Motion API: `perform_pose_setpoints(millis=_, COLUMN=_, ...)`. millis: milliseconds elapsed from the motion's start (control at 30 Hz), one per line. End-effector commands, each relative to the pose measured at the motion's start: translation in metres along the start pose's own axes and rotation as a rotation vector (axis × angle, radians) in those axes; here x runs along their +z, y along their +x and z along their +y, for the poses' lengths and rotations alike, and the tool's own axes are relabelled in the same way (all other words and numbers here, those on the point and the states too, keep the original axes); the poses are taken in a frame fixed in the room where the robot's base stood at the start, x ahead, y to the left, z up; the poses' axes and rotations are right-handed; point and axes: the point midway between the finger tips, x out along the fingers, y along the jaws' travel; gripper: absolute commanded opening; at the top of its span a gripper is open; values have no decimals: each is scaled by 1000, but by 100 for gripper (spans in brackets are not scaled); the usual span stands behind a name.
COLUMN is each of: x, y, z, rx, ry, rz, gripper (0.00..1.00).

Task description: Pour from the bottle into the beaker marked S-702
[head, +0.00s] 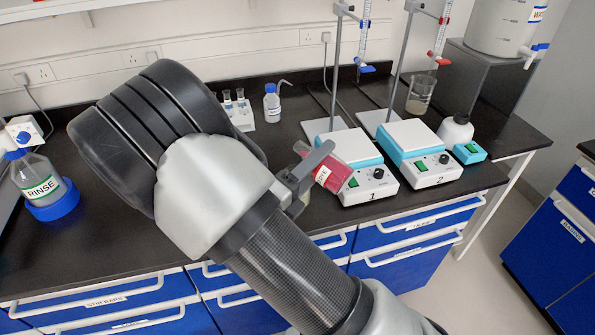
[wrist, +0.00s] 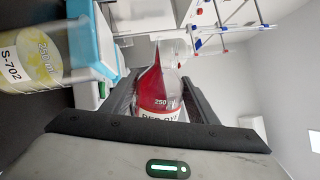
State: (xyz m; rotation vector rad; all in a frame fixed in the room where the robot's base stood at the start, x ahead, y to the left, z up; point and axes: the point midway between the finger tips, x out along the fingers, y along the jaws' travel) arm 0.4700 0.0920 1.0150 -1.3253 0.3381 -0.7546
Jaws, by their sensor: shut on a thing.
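My gripper (head: 312,172) is shut on a clear bottle (head: 330,170) with red liquid and a red-and-white label. The bottle also shows between my fingers in the wrist view (wrist: 158,100). The label is only partly readable. The beaker marked S-702 (wrist: 42,60) is at the left of the wrist view, with yellow content. In the head view the beaker is largely hidden behind my gripper. No stream of liquid shows.
Hotplate 1 (head: 368,187) and hotplate 2 (head: 432,172) stand on the black bench with stands behind. Another beaker (head: 420,95) is further back. A rinse bottle (head: 40,180) is at the left, a small blue-capped bottle (head: 272,105) behind my arm.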

Motion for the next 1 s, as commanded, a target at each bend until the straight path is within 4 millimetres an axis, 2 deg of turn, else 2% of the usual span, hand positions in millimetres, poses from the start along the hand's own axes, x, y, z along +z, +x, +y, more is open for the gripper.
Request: perform_pose_setpoints(millis=1000, x=0, y=1, z=-6, rx=-2, ry=-60, rz=-12, gripper=17)
